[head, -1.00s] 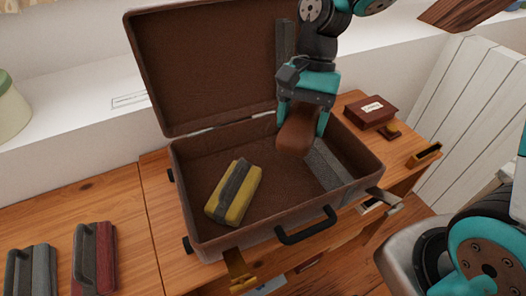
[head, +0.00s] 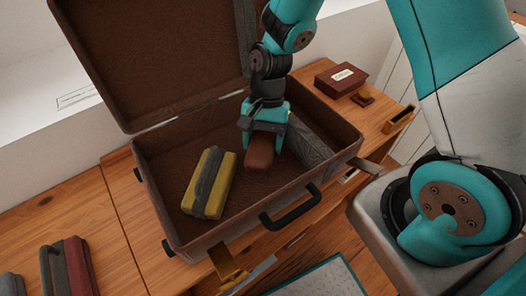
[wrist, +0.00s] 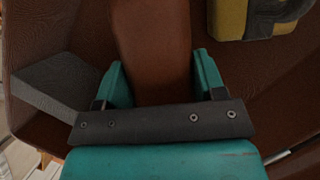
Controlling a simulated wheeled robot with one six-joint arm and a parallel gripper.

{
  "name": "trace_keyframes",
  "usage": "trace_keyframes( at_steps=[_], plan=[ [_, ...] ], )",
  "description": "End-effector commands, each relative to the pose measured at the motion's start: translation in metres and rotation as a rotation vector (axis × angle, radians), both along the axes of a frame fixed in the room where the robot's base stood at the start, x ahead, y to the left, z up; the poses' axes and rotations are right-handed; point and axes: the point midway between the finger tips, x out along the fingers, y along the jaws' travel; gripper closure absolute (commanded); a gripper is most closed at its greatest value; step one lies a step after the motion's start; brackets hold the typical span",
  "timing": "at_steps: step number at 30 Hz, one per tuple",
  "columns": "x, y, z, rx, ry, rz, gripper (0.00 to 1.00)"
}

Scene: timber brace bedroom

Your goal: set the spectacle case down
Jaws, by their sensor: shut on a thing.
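The spectacle case (head: 260,152) is a smooth brown, rounded oblong. My gripper (head: 262,138) is shut on it and holds it inside the open brown suitcase (head: 165,160), right of the yellow bundle. In the wrist view the case (wrist: 153,45) runs up between the two teal fingers of my gripper (wrist: 158,80). I cannot tell whether its underside touches the suitcase floor. The yellow bundle with a grey band (head: 209,183) lies in the left part of the suitcase; it also shows in the wrist view (wrist: 232,18).
A grey strap or block (head: 309,145) lies along the suitcase's right inner side. The raised lid (head: 150,60) stands behind. A dark red box (head: 341,79) sits on the wooden top (head: 375,118) at right. Red and grey bundles (head: 68,268) lie at lower left.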

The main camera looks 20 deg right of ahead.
Motion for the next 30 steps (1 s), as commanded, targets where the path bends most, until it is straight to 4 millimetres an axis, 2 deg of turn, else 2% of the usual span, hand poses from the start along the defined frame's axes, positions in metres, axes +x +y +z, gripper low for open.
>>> trace_keyframes(
  at_steps=[9, 21, 22, 23, 30],
  plan=[
    [-0.001, 0.0, -0.039, -0.001, 0.002, -0.001, 0.61],
    [0.0, 0.0, -0.044, 0.0, 0.0, -0.001, 0.61],
    [0.0, 0.0, -0.044, -0.001, -0.001, -0.001, 0.34],
    [0.0, 0.0, -0.044, -0.001, -0.001, 0.0, 0.27],
    [0.0, 0.0, -0.043, -0.001, -0.001, -0.001, 0.26]
  ],
)
